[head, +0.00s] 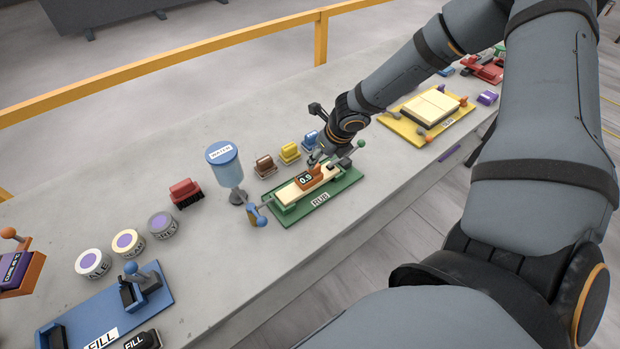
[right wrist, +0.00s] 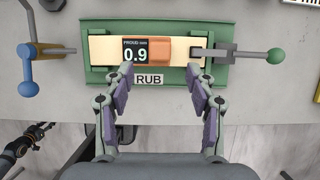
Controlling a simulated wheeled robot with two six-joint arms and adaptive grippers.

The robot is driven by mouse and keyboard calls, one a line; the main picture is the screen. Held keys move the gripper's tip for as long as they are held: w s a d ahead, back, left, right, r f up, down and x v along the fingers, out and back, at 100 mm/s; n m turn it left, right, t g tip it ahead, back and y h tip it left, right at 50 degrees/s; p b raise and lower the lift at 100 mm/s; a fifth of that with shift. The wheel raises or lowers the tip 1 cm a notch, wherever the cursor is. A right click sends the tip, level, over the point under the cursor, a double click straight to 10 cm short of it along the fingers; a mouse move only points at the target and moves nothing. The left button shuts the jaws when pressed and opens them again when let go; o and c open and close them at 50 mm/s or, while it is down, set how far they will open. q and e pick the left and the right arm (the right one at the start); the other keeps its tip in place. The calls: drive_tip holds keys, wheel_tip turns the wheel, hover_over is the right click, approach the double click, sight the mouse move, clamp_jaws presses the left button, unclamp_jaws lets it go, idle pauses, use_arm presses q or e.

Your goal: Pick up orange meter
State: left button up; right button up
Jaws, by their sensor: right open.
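The orange meter (head: 308,177) sits on a cream strip (head: 287,193) clamped in the green RUB fixture (head: 285,215). In the right wrist view the meter (right wrist: 150,50) shows a dark display reading 0.9, near the middle of the strip. My right gripper (head: 316,158) is just above and behind the meter in the head view. In the right wrist view its two open fingers (right wrist: 150,73) point towards the meter, one to each side, with nothing between them. Their exact height above it is hard to tell.
A blue-lidded WATER container (head: 226,170) stands left of the fixture. Brown (head: 265,166), yellow (head: 289,153) and blue blocks are behind it. The fixture's green-knobbed lever (right wrist: 250,54) sticks out at the right. A yellow fixture (head: 400,131) lies further right. The slab's front edge is close.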

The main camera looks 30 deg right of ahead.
sight(318, 174)
drive_tip(key=shift+w+f, duration=0.8)
drive_tip(key=shift+f, duration=0.15)
drive_tip(key=shift+w+f+b, duration=0.1)
drive_tip(key=shift+f+b, duration=0.5)
drive_tip(key=shift+f, duration=0.1)
drive_tip(key=b+x, duration=0.1)
drive_tip(key=x, duration=0.2)
drive_tip(key=shift+a+f+b, duration=0.1)
drive_tip(key=shift+f+b, duration=0.05)
drive_tip(key=shift+b, duration=0.25)
drive_tip(key=shift+w+f, duration=0.1)
drive_tip(key=shift+w, duration=0.1)
use_arm(q)
drive_tip(key=w+f, duration=0.2)
drive_tip(key=f, duration=0.1)
drive_tip(key=shift+w+f, duration=0.15)
drive_tip(key=shift+w, duration=0.1)
use_arm(e)
drive_tip(key=shift+s, duration=0.1)
drive_tip(key=shift+c, duration=0.2)
drive_tip(key=shift+c, duration=1.1)
use_arm(q)
drive_tip(key=shift+w, duration=0.35)
use_arm(e)
drive_tip(key=shift+s, duration=0.1)
clamp_jaws()
